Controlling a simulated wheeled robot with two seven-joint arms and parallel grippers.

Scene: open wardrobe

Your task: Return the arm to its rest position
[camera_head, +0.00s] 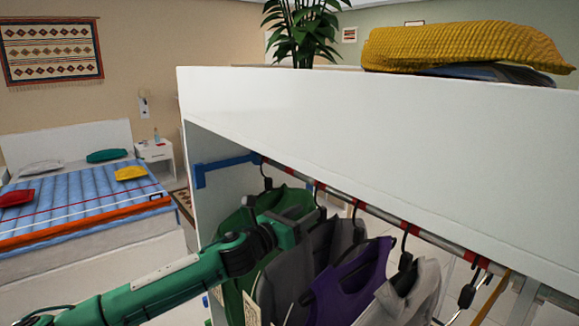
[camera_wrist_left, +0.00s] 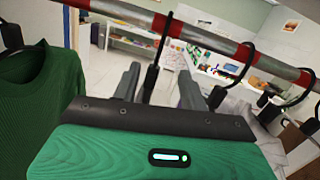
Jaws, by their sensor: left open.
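My green left arm reaches from the lower left into the open wardrobe. A green shirt (camera_head: 238,222) hangs to the left of the gripper. My right gripper is not in view.
A purple top (camera_head: 352,288) and a grey garment (camera_head: 408,295) hang farther right. The white wardrobe top (camera_head: 370,130) overhangs the rail and carries a folded yellow textile (camera_head: 460,45). A blue bracket (camera_head: 222,168) is at the left. A bed (camera_head: 80,200) stands behind left.

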